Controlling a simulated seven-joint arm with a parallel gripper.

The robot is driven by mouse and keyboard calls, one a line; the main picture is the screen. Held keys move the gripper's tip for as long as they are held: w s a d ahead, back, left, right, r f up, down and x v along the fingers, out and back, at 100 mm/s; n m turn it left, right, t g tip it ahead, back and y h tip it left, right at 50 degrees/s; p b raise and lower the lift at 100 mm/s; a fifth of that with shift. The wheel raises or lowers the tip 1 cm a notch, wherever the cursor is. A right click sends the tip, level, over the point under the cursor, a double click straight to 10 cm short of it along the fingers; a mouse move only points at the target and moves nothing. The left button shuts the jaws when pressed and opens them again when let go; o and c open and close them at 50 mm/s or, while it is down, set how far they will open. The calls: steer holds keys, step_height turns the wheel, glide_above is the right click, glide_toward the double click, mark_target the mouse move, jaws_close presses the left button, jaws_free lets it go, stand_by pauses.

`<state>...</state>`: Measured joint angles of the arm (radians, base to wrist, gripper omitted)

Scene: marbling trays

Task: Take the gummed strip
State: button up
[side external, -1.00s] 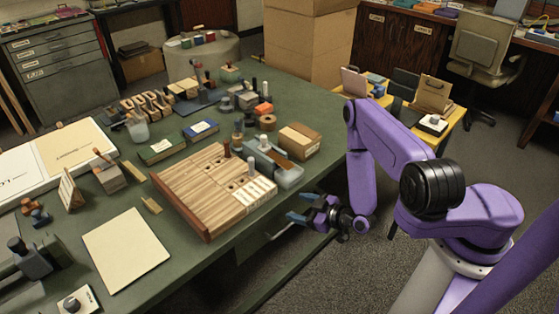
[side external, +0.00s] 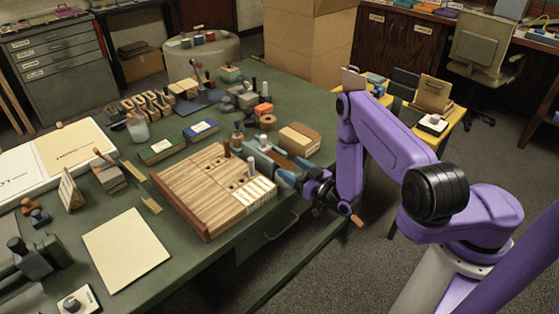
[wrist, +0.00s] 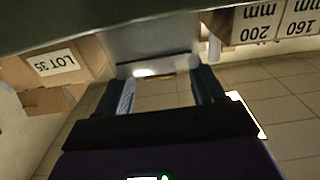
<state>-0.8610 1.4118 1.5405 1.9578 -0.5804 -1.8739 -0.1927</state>
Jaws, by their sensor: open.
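A brown strip (side external: 279,158) lies in a grey tray (side external: 262,165) near the table's front edge, in the side view; I take it for the gummed strip. My gripper (side external: 296,171) is at the tray's near right end, its blue fingers apart. The fingers partly hide that end. In the wrist view my gripper (wrist: 166,78) is open and empty, with the grey tray (wrist: 150,45) ahead between the fingers. A thin brownish edge shows below a bright spot there. I cannot tell whether the fingers touch the tray.
A wooden board with white labels (side external: 212,188) stands left of the tray. Bottles and a brown roll (side external: 268,122) stand behind. The table's front edge drops off to open floor.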

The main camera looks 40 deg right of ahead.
steer(key=shift+w, duration=0.4)
steer(key=c, duration=1.1)
steer(key=shift+r, duration=0.15)
